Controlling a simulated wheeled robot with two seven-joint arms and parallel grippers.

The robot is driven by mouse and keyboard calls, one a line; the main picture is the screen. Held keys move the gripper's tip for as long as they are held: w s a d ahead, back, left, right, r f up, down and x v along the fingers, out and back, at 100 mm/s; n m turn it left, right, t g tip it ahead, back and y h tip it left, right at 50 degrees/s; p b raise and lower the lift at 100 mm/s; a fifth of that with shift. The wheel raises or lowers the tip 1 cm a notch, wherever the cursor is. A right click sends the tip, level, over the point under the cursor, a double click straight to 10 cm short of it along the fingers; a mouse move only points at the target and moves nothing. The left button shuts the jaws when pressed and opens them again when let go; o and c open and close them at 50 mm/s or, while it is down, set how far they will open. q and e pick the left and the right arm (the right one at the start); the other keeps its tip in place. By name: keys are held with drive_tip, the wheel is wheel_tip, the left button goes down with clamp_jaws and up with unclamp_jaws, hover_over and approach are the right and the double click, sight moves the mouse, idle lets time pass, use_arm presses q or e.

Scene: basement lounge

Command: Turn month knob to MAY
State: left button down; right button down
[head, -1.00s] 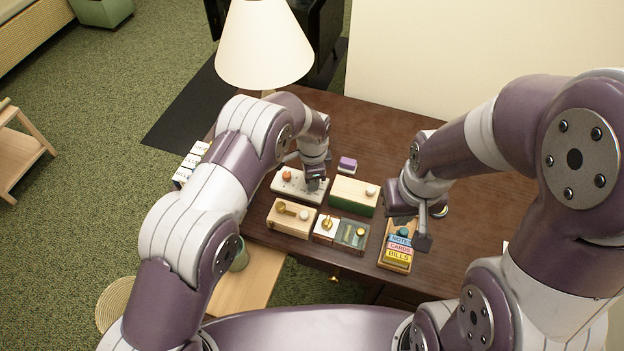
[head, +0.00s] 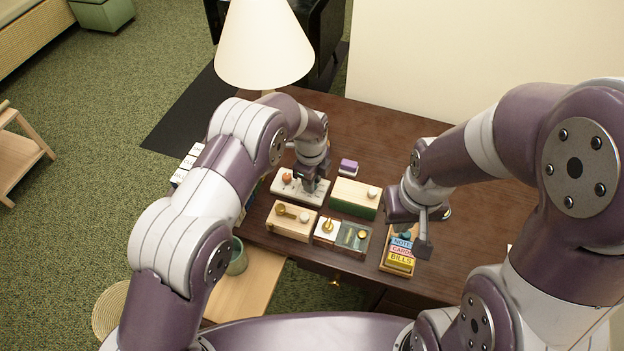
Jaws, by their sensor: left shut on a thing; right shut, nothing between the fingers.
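A pale box (head: 318,197) with an orange knob (head: 287,178) at its left end stands on the dark desk. My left gripper (head: 309,187) is at the right part of this box, shut on a small part that its fingers hide, apparently a knob. I cannot read any month lettering, so I cannot tell where the knob points. My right gripper (head: 424,250) is shut and empty, beside a wooden box (head: 397,271) with a teal knob (head: 405,236) and stacked labels NOTE, CARDS and BILLS.
Close around the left gripper stand a green-and-wood box (head: 352,205), a wooden box with a brass part (head: 290,226), a white-and-grey box with brass knobs (head: 353,244) and a purple block (head: 348,166). A lamp (head: 263,45) stands behind. The desk's right side is mostly clear.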

idle(0.3)
use_arm(q)
drive_tip(key=c, duration=0.9)
unclamp_jaws()
wheel_tip(320, 180, up, 13)
drive_tip(key=shift+s+a+f+b, duration=0.15)
drive_tip(key=shift+s+b, duration=0.1)
drive_tip(key=shift+b, duration=0.2)
